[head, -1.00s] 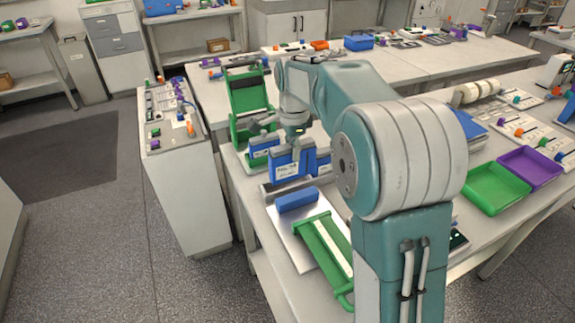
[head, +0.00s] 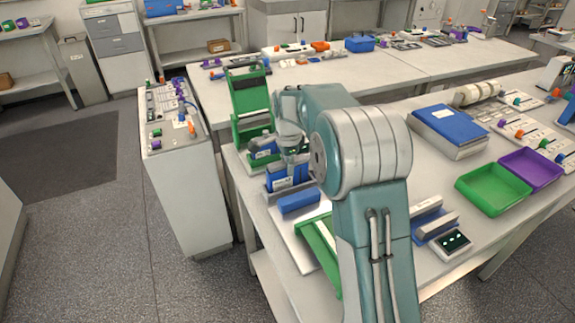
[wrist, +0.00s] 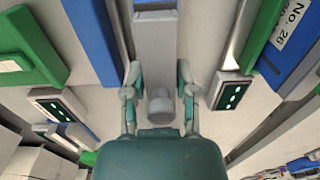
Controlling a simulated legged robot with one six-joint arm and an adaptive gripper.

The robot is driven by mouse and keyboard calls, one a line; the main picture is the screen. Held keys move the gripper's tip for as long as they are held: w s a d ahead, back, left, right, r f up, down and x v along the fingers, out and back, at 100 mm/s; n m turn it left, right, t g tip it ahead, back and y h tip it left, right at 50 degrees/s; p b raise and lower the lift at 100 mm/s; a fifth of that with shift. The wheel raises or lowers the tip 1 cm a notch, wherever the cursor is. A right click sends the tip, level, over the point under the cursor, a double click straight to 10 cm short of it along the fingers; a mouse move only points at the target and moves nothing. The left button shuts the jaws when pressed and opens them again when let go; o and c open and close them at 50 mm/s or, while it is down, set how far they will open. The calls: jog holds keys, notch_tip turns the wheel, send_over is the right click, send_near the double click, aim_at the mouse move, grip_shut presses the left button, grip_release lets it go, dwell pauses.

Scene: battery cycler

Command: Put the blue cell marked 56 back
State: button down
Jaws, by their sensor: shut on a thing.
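In the wrist view a blue and green unit labelled No. 26 (wrist: 291,23) is at right.
A blue block (head: 298,201) and a green frame (head: 318,240) lie in front. A tall green stand (head: 250,98) rises behind. Small dark displays (wrist: 233,91) flank the gripper.

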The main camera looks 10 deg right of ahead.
jog(key=shift+c, duration=2)
grip_release()
jog(key=shift+d, duration=0.15)
